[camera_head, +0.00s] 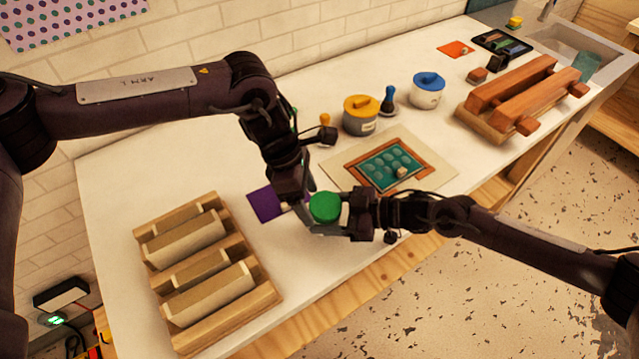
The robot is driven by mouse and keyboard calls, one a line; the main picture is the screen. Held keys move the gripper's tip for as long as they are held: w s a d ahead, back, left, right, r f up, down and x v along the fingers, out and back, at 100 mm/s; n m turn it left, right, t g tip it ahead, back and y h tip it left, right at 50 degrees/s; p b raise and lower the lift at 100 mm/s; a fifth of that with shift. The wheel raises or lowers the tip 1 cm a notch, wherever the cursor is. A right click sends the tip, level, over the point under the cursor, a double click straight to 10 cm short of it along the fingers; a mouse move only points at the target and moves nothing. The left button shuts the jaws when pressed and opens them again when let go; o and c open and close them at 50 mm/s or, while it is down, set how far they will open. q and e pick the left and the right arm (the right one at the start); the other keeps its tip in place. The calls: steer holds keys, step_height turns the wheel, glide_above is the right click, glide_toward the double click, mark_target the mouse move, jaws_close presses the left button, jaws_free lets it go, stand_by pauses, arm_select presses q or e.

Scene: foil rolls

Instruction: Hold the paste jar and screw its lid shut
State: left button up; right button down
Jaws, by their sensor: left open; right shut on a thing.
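The paste jar's green lid (325,207) shows from above near the front middle of the counter. The jar body under it is mostly hidden by the lid and my grippers. My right gripper (335,218) comes in from the right and is shut on the jar, low at its side. My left gripper (300,205) points down just left of the green lid. It is open, and its fingertips are partly hidden. I cannot tell how far the lid is turned on the jar.
A purple sheet (265,204) lies left of the jar. A wooden rack (230,325) stands front left. Behind are a framed green print board (388,165), a yellow-lidded jar (361,116), a blue-lidded jar (427,91) and a blue-handled tool (388,100). A roller stand (495,133) is at right.

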mark_target(326, 206)
arm_select(q)
steer(key=shift+o, duration=0.7)
steer(key=shift+d+r+n, duration=0.3)
steer(key=shift+n, duration=0.6)
steer(key=n, duration=0.2)
steer(key=d+r+n+y, duration=0.1)
steer(key=n, duration=0.2)
steer(key=shift+s+d+r+t, duration=0.1)
steer(key=shift+d+r+t, duration=0.1)
steer(key=shift+t, duration=0.1)
steer(key=n, duration=0.2)
steer(key=r+n, duration=0.1)
steer(key=n, duration=0.1)
steer(key=n+y, duration=0.1)
steer(key=n, duration=0.1)
steer(key=shift+d+r, duration=0.2)
steer(key=shift+d, duration=0.2)
steer(key=n, duration=0.2)
steer(key=r+n, duration=0.1)
steer(key=d+n+t+y, duration=0.1)
steer(key=n, duration=0.1)
steer(key=shift+s+r+n, duration=0.15)
steer(key=shift+r+n, duration=0.05)
steer(key=shift+n, duration=0.1)
steer(key=n, duration=0.3)
steer(key=shift+d+r+y, duration=0.15)
steer(key=shift+r+y, duration=0.25)
steer(key=n, duration=0.3)
steer(key=shift+r+n+t+y, duration=0.3)
steer(key=shift+r+n+t, duration=0.1)
